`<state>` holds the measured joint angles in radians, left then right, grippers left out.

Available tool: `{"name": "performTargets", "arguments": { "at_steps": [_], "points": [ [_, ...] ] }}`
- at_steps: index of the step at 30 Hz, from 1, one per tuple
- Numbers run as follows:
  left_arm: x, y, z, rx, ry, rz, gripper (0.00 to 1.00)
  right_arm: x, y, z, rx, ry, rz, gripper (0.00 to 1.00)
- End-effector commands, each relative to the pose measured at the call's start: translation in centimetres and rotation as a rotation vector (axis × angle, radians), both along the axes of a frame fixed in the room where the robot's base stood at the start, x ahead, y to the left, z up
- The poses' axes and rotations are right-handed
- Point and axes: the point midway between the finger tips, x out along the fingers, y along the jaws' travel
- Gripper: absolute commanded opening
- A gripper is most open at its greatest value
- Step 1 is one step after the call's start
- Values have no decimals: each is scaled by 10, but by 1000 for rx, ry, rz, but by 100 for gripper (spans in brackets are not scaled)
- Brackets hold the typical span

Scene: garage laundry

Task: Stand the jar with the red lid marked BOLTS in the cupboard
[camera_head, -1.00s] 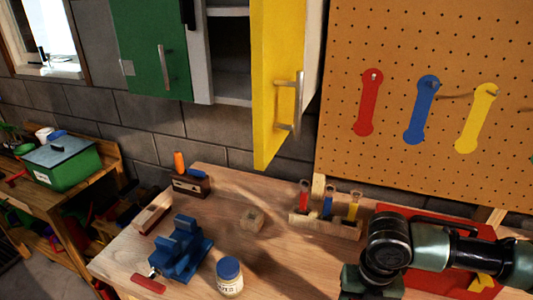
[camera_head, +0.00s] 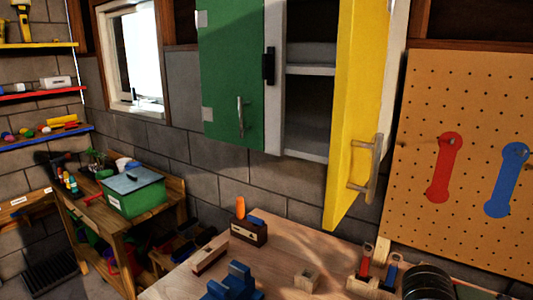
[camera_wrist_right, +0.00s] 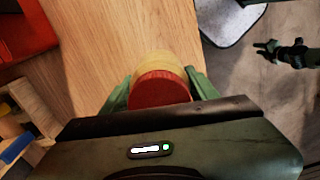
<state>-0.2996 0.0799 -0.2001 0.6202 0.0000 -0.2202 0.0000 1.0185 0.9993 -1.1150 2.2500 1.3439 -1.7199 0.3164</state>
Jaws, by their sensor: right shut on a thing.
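The cupboard (camera_head: 309,104) hangs on the block wall in the head view. Its yellow door (camera_head: 357,110) stands open and its green door (camera_head: 233,75) is shut. Two shelf levels show in the open part, with no objects visible on them. In the right wrist view my right gripper (camera_wrist_right: 160,88) is shut around a jar with a red lid (camera_wrist_right: 160,90). The lid faces the camera, and the jar's body beyond it looks yellowish. Its marking is hidden. My left gripper (camera_wrist_right: 266,48) shows small at the right of that view, its fingers apart and empty.
The workbench (camera_head: 270,275) carries a blue vise (camera_head: 232,282), a wooden block (camera_head: 307,280) and a tool rack (camera_head: 372,285). The yellow door juts out over the bench. A pegboard (camera_head: 470,150) stands at the right. A green box (camera_head: 133,195) sits on a side table.

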Motion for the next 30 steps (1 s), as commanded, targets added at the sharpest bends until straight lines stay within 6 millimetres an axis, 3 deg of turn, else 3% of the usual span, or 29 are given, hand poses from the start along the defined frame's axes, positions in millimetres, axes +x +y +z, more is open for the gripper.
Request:
{"name": "performTargets", "arguments": {
  "at_steps": [6, 12, 18, 30],
  "points": [
    [0, 0, -2, 0, 1, 0, 32, 2, 15, 13, -8, 2, -451, 3],
    [-1, 0, -3, 0, 1, -1, 32, 3, 23, 21, -17, 1, -737, 3],
    [-1, 0, -4, 0, 1, -1, 32, 3, 25, 23, -19, 3, -845, 3],
    [-1, 0, -3, 0, 1, 0, 32, 3, 25, 24, -18, 1, -852, 3]
  ]
}}
